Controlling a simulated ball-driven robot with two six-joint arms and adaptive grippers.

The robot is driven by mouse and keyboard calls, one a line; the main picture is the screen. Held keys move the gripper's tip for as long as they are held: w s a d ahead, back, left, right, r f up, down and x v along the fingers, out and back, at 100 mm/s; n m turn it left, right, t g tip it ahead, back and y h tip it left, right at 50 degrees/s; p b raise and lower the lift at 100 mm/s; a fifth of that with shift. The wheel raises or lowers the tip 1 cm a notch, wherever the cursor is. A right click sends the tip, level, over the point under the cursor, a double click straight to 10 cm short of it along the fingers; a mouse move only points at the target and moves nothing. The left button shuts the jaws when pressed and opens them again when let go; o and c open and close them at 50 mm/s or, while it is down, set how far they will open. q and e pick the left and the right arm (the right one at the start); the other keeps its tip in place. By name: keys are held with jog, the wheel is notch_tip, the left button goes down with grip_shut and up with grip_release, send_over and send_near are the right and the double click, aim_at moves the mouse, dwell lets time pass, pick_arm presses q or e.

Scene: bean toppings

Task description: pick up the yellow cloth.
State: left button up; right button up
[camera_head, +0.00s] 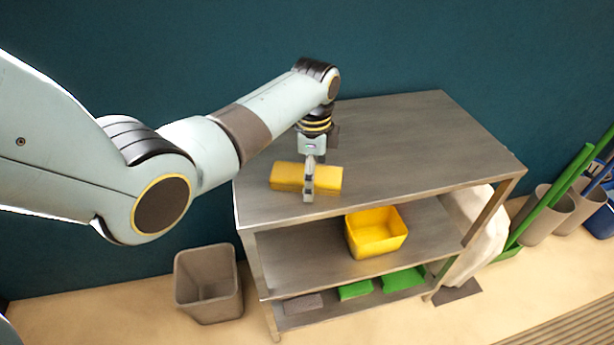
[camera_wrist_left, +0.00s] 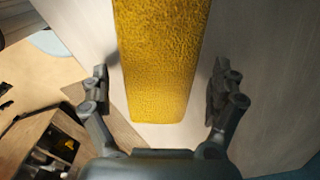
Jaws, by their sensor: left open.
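The yellow cloth (camera_head: 328,178) is a folded rectangular block lying on the top of the metal shelf near its front left. My left gripper (camera_head: 309,188) points down over the middle of the cloth and hides part of it. In the left wrist view the cloth (camera_wrist_left: 160,60) runs lengthwise between the two spread fingers of my left gripper (camera_wrist_left: 160,85). There is a gap on each side, and neither finger visibly presses on it. My right gripper is not in view.
The shelf top (camera_head: 410,140) is otherwise clear. A yellow bin (camera_head: 376,236) stands on the middle shelf, with green cloths (camera_head: 355,290) and a grey one (camera_head: 303,304) below. A grey bin (camera_head: 208,285) stands on the floor at left. Containers (camera_head: 547,217) stand at right.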

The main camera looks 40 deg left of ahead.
pick_arm(q)
jog(key=shift+c, duration=0.4)
jog(key=c, duration=1.2)
jog(key=shift+r, duration=0.1)
